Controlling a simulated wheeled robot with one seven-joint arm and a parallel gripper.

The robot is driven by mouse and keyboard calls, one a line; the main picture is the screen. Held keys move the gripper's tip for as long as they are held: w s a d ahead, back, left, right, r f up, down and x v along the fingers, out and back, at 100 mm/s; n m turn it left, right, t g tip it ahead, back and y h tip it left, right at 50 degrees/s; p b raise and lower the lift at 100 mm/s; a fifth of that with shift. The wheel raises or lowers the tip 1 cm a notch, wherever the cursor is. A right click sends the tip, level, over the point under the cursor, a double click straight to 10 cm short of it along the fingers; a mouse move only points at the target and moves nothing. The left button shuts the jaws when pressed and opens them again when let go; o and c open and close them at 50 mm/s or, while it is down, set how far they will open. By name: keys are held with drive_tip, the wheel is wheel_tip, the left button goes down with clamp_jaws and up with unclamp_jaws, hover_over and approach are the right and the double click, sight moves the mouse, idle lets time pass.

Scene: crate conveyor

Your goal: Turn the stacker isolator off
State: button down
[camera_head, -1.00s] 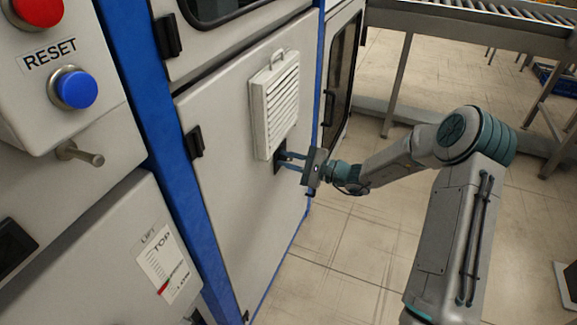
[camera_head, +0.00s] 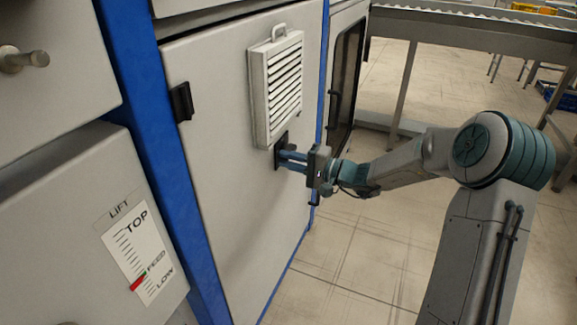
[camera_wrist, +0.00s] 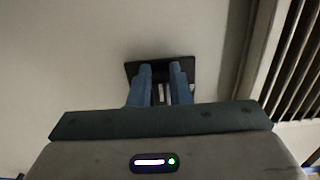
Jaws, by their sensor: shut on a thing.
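The isolator (camera_head: 281,148) is a small black plate on the grey cabinet door, just below the white louvred vent. My gripper (camera_head: 283,159) reaches it from the right, with both blue fingers pointing at the plate. In the wrist view the dark plate (camera_wrist: 187,66) lies straight ahead. There my gripper (camera_wrist: 162,70) is shut on a small pale part, the isolator handle (camera_wrist: 162,93), between the fingers. The fingers hide most of the handle, so I cannot tell which way it is turned.
The louvred vent (camera_head: 277,85) juts out just above my gripper. A panel with a lift scale (camera_head: 140,258) and a metal peg (camera_head: 24,58) stand at the left. A roller conveyor (camera_head: 480,22) runs behind. The tiled floor (camera_head: 340,270) below the arm is clear.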

drive_tip(key=shift+w+d, duration=0.4)
drive_tip(key=shift+d, duration=0.05)
drive_tip(key=c, duration=1.3)
unclamp_jaws()
drive_tip(key=shift+c, duration=0.2)
drive_tip(key=shift+s+a, duration=0.15)
drive_tip(key=shift+a, duration=0.15)
drive_tip(key=p+v, duration=0.2)
drive_tip(key=v, duration=1.1)
drive_tip(key=shift+d+p, duration=0.35)
drive_tip(key=shift+p, duration=0.05)
drive_tip(key=shift+s+r, duration=0.1)
